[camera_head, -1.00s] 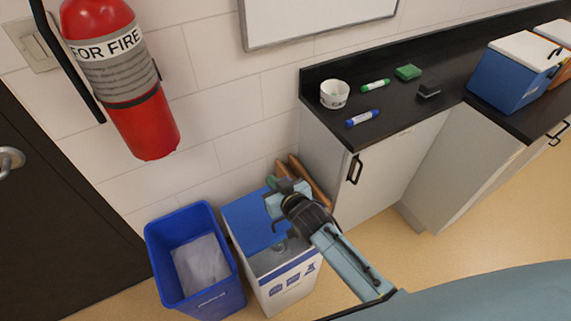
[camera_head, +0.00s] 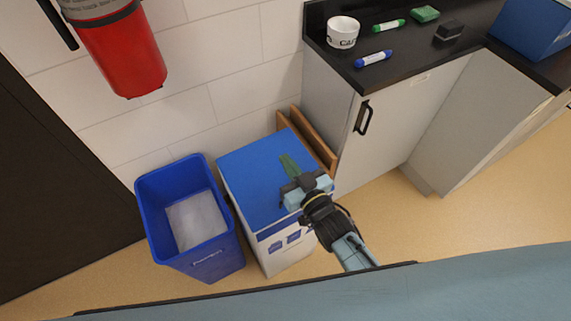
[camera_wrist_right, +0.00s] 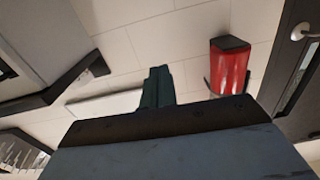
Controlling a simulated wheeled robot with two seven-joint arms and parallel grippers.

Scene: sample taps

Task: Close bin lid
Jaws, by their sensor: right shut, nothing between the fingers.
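The white bin (camera_head: 283,252) with printed blue labels stands on the floor against the wall. Its blue lid (camera_head: 250,172) lies over the whole top and looks flat and down; no opening shows. My right gripper (camera_head: 289,164) is shut and empty, its green fingers over the lid's right part. Whether they touch the lid I cannot tell. The gripper body hides the lid's front right corner. In the right wrist view the shut fingers (camera_wrist_right: 157,86) point at the wall, and the bin is out of sight. My left gripper is not in view.
An open blue bin (camera_head: 158,225) with a pale liner stands left of the white bin. Brown boards (camera_head: 313,138) lean behind it on the right. A cabinet (camera_head: 385,125) with a black counter is at right. A red extinguisher (camera_head: 120,55) hangs on the wall.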

